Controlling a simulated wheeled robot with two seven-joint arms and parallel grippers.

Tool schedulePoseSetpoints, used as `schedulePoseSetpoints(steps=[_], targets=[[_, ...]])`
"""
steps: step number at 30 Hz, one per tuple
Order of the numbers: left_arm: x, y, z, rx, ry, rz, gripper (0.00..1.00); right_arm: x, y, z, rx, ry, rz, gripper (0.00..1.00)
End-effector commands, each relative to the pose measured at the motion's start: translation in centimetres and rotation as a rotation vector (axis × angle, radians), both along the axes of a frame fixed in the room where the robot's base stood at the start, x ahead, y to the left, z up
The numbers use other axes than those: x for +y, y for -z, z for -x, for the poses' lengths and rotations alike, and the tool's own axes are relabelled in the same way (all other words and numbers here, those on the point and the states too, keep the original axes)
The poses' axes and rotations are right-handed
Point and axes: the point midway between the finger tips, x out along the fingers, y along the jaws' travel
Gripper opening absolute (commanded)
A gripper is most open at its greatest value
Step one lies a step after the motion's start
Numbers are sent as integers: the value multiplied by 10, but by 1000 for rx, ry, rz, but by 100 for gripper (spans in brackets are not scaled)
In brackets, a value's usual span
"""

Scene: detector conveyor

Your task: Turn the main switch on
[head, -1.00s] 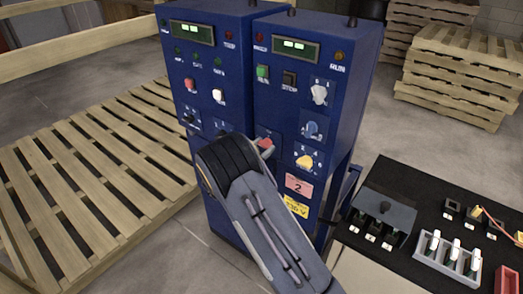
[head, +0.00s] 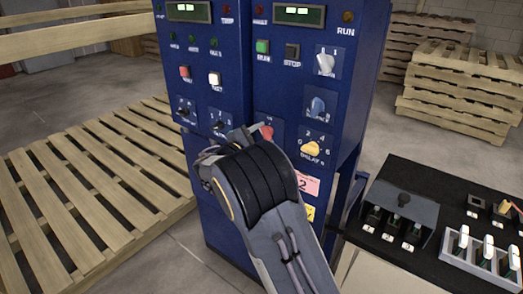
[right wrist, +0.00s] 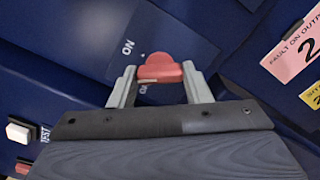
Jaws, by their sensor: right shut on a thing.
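The main switch is a red knob (right wrist: 160,68) on a dark plate of the blue cabinet (head: 220,100). My right gripper (right wrist: 161,76) is shut on the red knob, one finger at each side. In the right wrist view the word ON stands upper left of the knob; a second label below it is mostly covered. In the head view only a bit of the red knob (head: 267,131) shows past my right wrist, which hides the fingertips. My left gripper is not in view.
Near my gripper on the cabinet are a yellow delay knob (head: 311,147), a blue knob (head: 317,106) and a pink label (head: 308,184). A black bench (head: 370,238) with switches and white-topped parts stands at right. Wooden pallets lie at left and back right.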

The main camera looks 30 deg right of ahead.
Motion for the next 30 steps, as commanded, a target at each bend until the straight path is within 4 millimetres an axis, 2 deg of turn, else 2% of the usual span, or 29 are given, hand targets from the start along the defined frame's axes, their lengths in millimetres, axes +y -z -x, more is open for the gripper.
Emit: schedulePoseSetpoints(steps=[1,3,15,21,30], targets=[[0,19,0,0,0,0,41,0,9,0,-46,1,-20,21],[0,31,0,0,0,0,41,0,9,0,-108,-1,-45,21],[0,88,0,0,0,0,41,0,7,0,-415,0,-173,21],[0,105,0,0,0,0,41,0,5,0,-514,1,-215,21],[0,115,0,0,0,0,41,0,3,0,-581,2,-243,21]])
